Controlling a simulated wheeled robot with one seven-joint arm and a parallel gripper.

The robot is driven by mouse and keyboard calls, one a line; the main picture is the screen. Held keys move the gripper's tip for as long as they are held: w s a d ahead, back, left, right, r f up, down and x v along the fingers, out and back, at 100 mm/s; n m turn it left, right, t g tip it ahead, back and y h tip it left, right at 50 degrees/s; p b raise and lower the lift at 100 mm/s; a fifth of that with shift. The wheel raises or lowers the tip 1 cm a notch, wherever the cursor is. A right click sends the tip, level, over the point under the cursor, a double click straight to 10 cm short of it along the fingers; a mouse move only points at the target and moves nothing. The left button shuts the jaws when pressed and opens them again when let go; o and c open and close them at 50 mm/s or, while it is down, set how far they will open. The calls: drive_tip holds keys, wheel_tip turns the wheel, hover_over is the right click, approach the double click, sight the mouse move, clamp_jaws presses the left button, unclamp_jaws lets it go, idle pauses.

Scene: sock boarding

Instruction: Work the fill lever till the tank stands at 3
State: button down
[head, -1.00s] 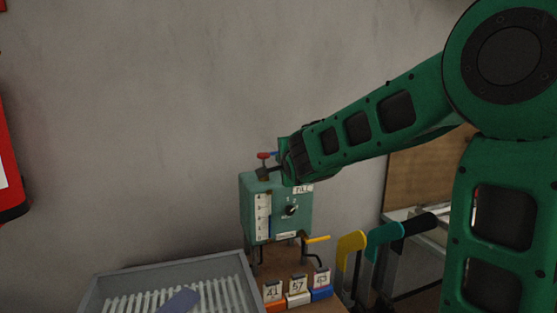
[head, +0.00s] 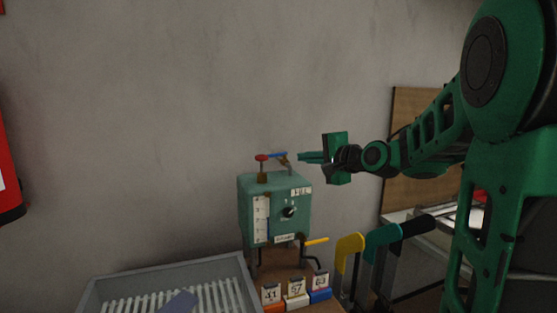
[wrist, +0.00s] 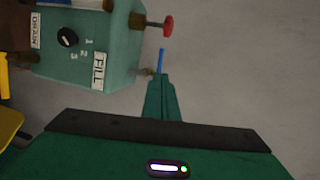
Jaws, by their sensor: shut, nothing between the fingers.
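The green tank box (head: 275,208) stands by the wall, with a white level scale (head: 261,220) on its front; the scale reading is too small to tell. A black knob (head: 288,212) sits on the front, beside marks 1, 2 and 3. On top are a red-capped valve (head: 262,160) and a blue-handled lever (head: 274,155) near the FILL label (head: 301,191). In the wrist view the blue lever (wrist: 162,60) lies just beyond my fingertips. My gripper (head: 302,157) is shut and empty, right of the blue lever at about its height; whether they touch is unclear.
A yellow handle (head: 317,241) sticks out low on the tank's right. Numbered blocks (head: 296,290) stand below it. A grey ribbed tray (head: 170,272) is at the lower left. Yellow and teal handles (head: 350,243) stand to the right. The wall above the tank is clear.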

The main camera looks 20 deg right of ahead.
sight(275, 156)
drive_tip(key=x, duration=1.4)
drive_tip(key=shift+f, duration=0.1)
